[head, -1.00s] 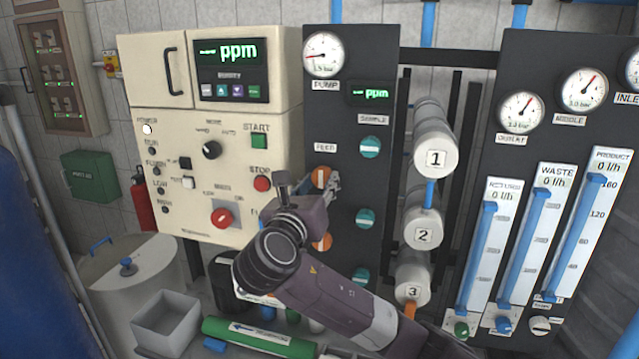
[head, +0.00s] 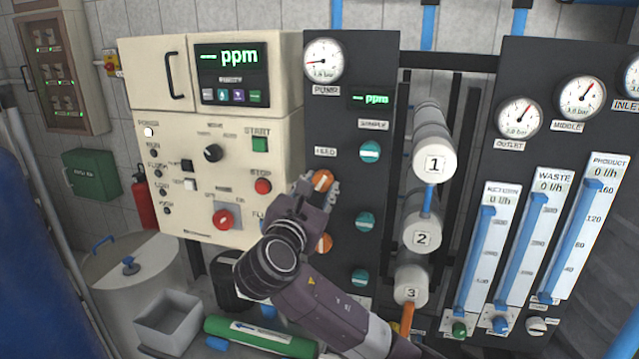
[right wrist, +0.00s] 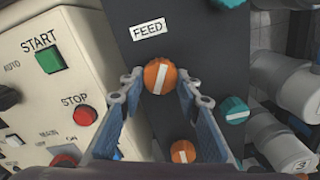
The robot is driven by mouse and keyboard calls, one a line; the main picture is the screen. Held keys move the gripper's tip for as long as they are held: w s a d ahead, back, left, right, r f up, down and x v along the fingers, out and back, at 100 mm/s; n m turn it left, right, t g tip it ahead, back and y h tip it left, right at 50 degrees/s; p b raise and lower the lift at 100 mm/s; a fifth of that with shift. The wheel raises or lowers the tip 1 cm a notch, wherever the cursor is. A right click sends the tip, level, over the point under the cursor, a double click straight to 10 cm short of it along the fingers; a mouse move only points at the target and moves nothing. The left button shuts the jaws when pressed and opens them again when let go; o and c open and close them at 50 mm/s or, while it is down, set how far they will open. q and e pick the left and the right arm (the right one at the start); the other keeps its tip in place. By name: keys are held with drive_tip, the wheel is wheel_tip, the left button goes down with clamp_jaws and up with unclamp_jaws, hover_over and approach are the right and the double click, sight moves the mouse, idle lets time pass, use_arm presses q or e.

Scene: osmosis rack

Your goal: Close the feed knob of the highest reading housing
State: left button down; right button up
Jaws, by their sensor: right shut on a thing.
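The top orange feed knob (head: 322,180) sits on the dark panel, below and near the FEED label (head: 325,152). In the right wrist view this knob (right wrist: 159,77) has a white bar tilted a little off upright. My right gripper (head: 320,190) is shut on it, with one finger on each side; it also shows in the right wrist view (right wrist: 160,86). Housings 1 (head: 434,163), 2 (head: 422,238) and 3 (head: 411,292) stand right of the panel. The small ppm display (head: 371,98) shows dashes. My left gripper is not in view.
Teal sample knobs (head: 370,152) line the panel right of the orange ones. The cream control box (head: 215,130) with its red stop button (head: 263,186) stands close on the left. A grey bin (head: 167,322) and a green cylinder (head: 262,336) lie low in front.

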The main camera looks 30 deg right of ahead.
drive_tip(key=m, duration=0.5)
drive_tip(key=shift+m, duration=0.3)
drive_tip(key=m, duration=0.3)
drive_tip(key=shift+a+b, duration=0.1)
drive_tip(key=shift+b, duration=0.25)
drive_tip(key=shift+m+b, duration=0.35)
drive_tip(key=shift+m, duration=1.35)
drive_tip(key=shift+w, duration=0.1)
drive_tip(key=o, duration=1.2)
drive_tip(key=shift+c, duration=0.2)
drive_tip(key=shift+r, duration=0.1)
